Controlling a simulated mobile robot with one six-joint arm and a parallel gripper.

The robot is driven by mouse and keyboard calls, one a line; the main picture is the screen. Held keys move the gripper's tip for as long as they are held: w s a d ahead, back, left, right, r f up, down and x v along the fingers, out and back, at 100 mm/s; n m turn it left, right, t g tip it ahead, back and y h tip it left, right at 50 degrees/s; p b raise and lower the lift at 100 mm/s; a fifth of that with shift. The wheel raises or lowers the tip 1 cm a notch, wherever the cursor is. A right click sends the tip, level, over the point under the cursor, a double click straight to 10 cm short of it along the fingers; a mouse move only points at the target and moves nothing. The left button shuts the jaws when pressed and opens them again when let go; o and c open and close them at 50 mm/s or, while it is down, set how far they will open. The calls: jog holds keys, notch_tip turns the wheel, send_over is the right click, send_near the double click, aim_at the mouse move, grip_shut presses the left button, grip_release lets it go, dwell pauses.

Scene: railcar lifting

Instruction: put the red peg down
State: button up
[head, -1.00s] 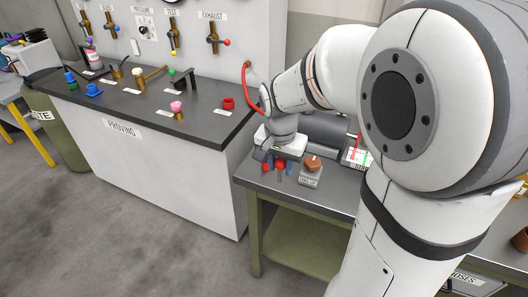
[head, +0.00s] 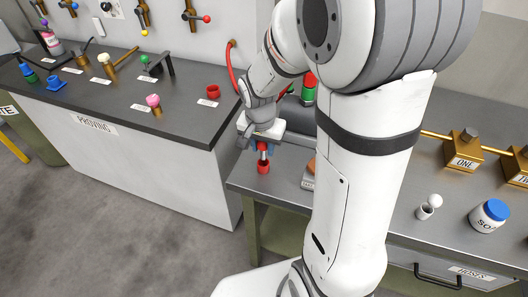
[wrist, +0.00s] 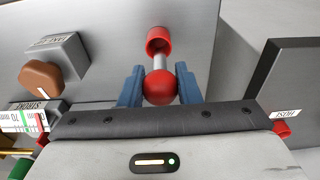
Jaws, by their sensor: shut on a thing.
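The red peg has a round red head (wrist: 160,87) and a silver shaft (head: 263,151). My gripper (head: 262,145) is shut on it. In the wrist view, my blue fingers (wrist: 160,88) stand either side of the red head, and the shaft points away from me. A small hollow red cup (wrist: 158,40) is at the far end of the shaft; it also shows in the head view (head: 263,167), at the near left of the grey bench (head: 285,180). The shaft meets the cup's mouth, but I cannot tell how deep the tip is.
A grey block with a brown knob (wrist: 42,78) stands beside the cup on the bench. The PROVING counter (head: 150,125) is to the left, with another red cup (head: 213,91). A red hose (head: 232,65) hangs behind. My arm hides the bench's middle.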

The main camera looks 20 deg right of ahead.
aim_at(263, 150)
jog(key=shift+f, duration=1.55)
jog(key=shift+s, duration=0.1)
jog(key=shift+f, duration=0.2)
jog(key=o, duration=1)
jog(key=shift+r, duration=0.15)
notch_tip(263, 150, up, 11)
jog(key=s, duration=0.1)
jog(key=s+r+n+t, duration=0.1)
jog(key=s+r+n, duration=0.1)
jog(key=s, duration=0.4)
jog(key=s+r+n, duration=0.2)
jog(key=s+n, duration=0.3)
jog(key=s, duration=0.2)
jog(key=shift+d+r+t+y, duration=0.2)
jog(key=shift+d+t+y, duration=0.05)
jog(key=shift+t+y, duration=0.15)
